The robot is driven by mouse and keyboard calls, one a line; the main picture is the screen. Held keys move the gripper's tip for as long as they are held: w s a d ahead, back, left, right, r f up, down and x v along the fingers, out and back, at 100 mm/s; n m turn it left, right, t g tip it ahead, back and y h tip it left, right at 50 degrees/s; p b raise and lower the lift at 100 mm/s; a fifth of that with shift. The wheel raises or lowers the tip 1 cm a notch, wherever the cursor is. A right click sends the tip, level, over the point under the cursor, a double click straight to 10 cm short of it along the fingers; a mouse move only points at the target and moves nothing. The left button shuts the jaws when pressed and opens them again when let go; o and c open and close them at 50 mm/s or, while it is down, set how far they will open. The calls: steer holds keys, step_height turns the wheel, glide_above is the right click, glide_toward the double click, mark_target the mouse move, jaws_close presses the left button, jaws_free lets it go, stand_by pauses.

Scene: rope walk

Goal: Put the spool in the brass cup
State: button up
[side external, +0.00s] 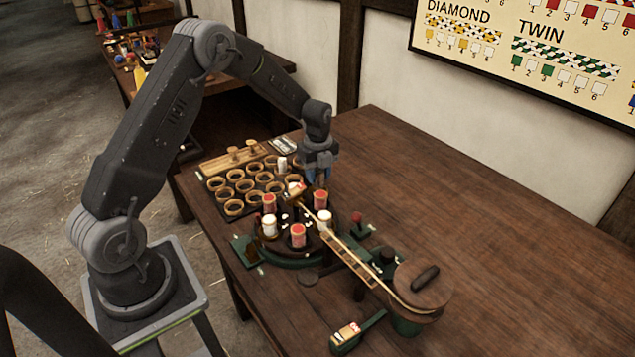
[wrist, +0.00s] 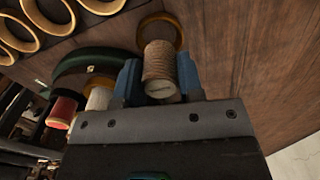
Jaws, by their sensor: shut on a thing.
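My gripper (side external: 319,178) is over the far side of the round spool stand in the side external view. In the wrist view my gripper (wrist: 160,82) has its blue fingers shut on a tan, cord-wound spool (wrist: 161,66). A round brass-coloured cup (wrist: 161,21) shows just beyond the spool's far end, partly hidden by it. I cannot tell whether spool and cup touch. In the side external view the held spool is too small and covered to make out.
Red spools (side external: 298,236) and white spools (side external: 269,226) stand on the dark round stand close to my gripper. A board of several ring-shaped cups (side external: 234,208) lies to the left. A wooden arm (side external: 350,262) runs to a lidded drum (side external: 422,285). The table's right side (side external: 500,210) is clear.

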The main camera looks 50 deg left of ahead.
mark_target(317, 183)
steer(key=shift+f, duration=1.65)
steer(key=shift+f, duration=0.15)
steer(key=o, duration=0.9)
